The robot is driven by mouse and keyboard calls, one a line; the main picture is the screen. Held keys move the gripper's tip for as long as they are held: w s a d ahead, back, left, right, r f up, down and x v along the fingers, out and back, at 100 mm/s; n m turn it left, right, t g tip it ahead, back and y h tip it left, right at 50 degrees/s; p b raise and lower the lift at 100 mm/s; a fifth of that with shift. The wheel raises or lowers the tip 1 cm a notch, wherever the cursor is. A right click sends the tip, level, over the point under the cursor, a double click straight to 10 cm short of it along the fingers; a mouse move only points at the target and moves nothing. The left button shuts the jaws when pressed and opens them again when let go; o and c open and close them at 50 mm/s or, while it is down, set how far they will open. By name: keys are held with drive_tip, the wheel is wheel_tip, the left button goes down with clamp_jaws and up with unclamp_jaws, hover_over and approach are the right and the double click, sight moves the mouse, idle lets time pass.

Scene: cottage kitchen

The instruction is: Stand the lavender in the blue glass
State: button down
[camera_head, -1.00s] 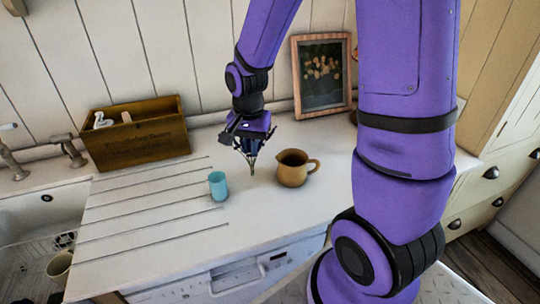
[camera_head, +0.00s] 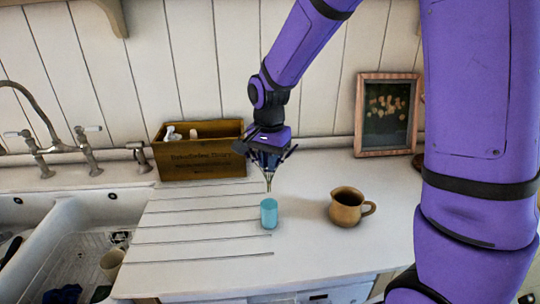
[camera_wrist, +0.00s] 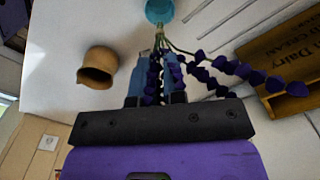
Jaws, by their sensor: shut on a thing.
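The blue glass (camera_head: 269,214) stands upright on the white counter. It also shows at the top of the wrist view (camera_wrist: 159,11). My gripper (camera_head: 268,165) is above the glass, pointing down, shut on the lavender (camera_head: 268,184). In the wrist view the lavender's dark purple flower heads (camera_wrist: 215,66) spread around and beside my fingers (camera_wrist: 157,85). Its pale green stems run toward the glass, their ends at or just above its rim. I cannot tell whether the stem ends are inside the glass.
A brown jug (camera_head: 346,208) stands right of the glass, and a wooden crate (camera_head: 199,154) stands behind it to the left. A framed picture (camera_head: 387,113) leans at the wall. The sink (camera_head: 72,222) is at the left. The counter right around the glass is clear.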

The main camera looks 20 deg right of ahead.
sight(269, 189)
drive_tip(key=shift+f, duration=4.75)
drive_tip(key=c, duration=1.1)
unclamp_jaws()
wheel_tip(269, 189, up, 11)
